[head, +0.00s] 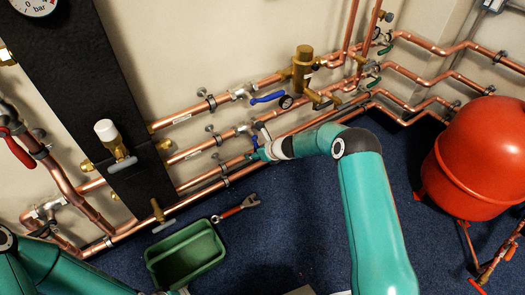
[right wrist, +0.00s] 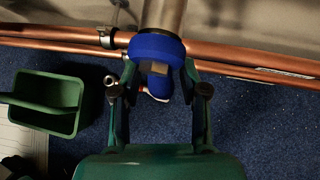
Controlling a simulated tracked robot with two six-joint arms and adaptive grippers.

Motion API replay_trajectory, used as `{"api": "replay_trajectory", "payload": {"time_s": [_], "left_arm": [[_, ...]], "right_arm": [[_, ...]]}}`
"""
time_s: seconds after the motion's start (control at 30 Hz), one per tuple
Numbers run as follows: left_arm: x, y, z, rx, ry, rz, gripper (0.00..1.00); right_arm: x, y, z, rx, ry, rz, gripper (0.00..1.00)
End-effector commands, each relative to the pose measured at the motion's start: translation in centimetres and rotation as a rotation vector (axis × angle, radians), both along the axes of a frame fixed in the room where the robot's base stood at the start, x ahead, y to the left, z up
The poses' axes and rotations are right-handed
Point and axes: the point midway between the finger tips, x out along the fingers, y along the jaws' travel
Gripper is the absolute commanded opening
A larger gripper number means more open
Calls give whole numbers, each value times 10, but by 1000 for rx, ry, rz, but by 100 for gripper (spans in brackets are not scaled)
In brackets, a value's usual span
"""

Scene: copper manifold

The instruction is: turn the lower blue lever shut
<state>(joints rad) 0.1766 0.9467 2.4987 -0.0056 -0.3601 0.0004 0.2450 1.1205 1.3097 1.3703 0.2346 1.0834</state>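The lower blue lever (head: 254,138) is on the lower valve of the copper pipes in the head view, largely hidden by my right gripper (head: 258,153). In the right wrist view a blue lever grip (right wrist: 155,48) lies between the two fingers of my right gripper (right wrist: 160,72), which are apart on either side of it. I cannot tell whether either finger touches it. A silver valve part (right wrist: 165,15) shows behind it. The upper blue lever (head: 268,97) sticks out from the pipe above. My left arm enters at the bottom left; its fingers do not show.
A green bin (head: 187,252) stands on the blue carpet with a red-handled wrench (head: 237,208) beside it. A red tank (head: 484,160) stands at the right. A brass fitting (head: 303,68) rises above the pipes. A red lever (head: 17,148) is at the far left.

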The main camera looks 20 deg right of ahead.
Motion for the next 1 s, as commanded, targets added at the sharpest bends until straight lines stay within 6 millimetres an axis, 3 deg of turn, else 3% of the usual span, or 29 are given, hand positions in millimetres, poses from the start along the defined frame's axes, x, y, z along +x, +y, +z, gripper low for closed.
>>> {"api": "replay_trajectory", "payload": {"time_s": [0.4, 1.0], "left_arm": [[0, 0, 1, 0, 0, 0, 40], [0, 0, 1, 0, 0, 0, 40]], "right_arm": [[-7, -6, 6, -3, 3, -1, 44], [-68, -39, 77, -1, 2, -1, 44]]}}
